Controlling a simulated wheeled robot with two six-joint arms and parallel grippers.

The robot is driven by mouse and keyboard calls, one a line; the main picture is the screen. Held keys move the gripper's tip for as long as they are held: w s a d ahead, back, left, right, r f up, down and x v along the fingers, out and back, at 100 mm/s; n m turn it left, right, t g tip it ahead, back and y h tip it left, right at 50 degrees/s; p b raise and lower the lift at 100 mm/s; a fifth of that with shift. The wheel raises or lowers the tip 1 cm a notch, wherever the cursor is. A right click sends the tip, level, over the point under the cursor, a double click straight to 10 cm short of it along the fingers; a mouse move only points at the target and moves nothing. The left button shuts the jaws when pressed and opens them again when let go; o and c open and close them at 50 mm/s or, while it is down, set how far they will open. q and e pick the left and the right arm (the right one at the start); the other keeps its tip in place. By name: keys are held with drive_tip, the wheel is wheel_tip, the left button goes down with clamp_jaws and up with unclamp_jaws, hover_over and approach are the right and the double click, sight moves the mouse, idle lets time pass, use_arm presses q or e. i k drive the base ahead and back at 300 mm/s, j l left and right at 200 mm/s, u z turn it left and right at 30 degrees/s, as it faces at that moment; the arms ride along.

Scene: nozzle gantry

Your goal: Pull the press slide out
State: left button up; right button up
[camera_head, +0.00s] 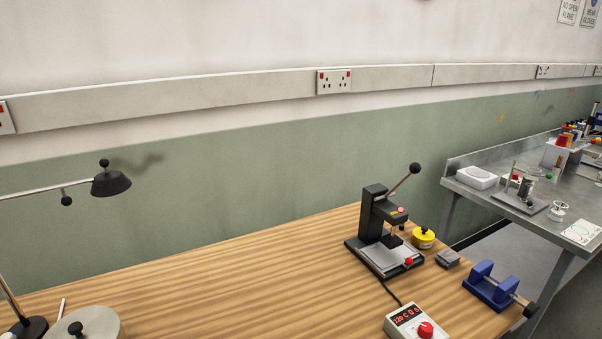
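A black press (373,216) stands on the wooden bench at right of centre. Its long lever ends in a black ball (415,169) and points up to the right. At its foot is a pale flat slide (385,258) with a red knob (409,262) at its front right. The slide appears to lie within the black base, under the press head; its exact position is hard to tell at this size. Neither of my grippers is in view.
The wooden bench (220,270) is mostly clear left of the press. Close by are a yellow round tin (423,238), a grey block (448,258), a blue vice (492,287) and a controller box (415,321) with a cable. A lamp (111,183) hangs at left. A metal table (500,200) stands beyond.

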sight(394, 251)
drive_tip(key=k+l+z, duration=0.15)
drive_tip(key=l, duration=0.25)
drive_tip(key=k+l+z, duration=0.15)
drive_tip(key=l, duration=0.25)
drive_tip(key=l+z, duration=0.15)
drive_tip(key=l, duration=0.3)
